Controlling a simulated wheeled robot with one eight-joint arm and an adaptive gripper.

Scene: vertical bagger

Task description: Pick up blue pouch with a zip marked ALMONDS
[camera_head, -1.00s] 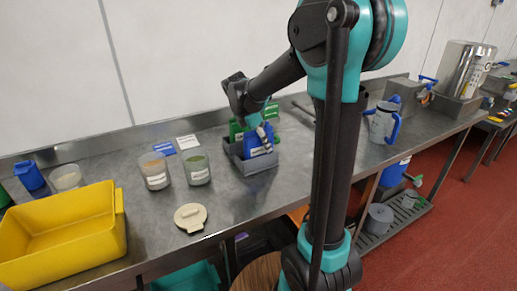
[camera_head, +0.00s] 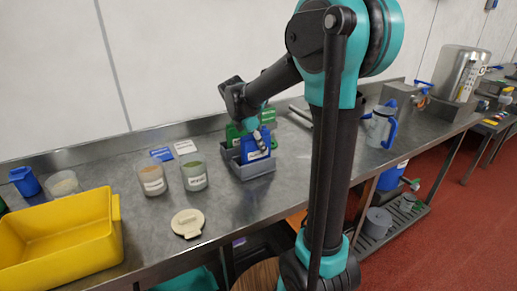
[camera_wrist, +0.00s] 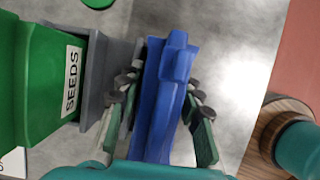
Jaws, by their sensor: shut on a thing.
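The blue pouch (camera_head: 256,146) stands upright at the grey holder (camera_head: 256,170) on the steel bench. It bears a white label in the head view, too small to read for certain. In the wrist view the blue pouch (camera_wrist: 165,100) is seen from above, edge-on, between the two finger rows. My gripper (camera_head: 262,138) is shut on the pouch near its top. It also shows in the wrist view (camera_wrist: 160,110), with fingers on both sides of the pouch. The zip cannot be made out.
A green pouch marked SEEDS (camera_wrist: 45,85) stands close beside the blue one. Two labelled jars (camera_head: 152,181) (camera_head: 194,176), a beige lid (camera_head: 188,223) and a yellow bin (camera_head: 60,238) are to the left. A jug (camera_head: 381,124) stands right.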

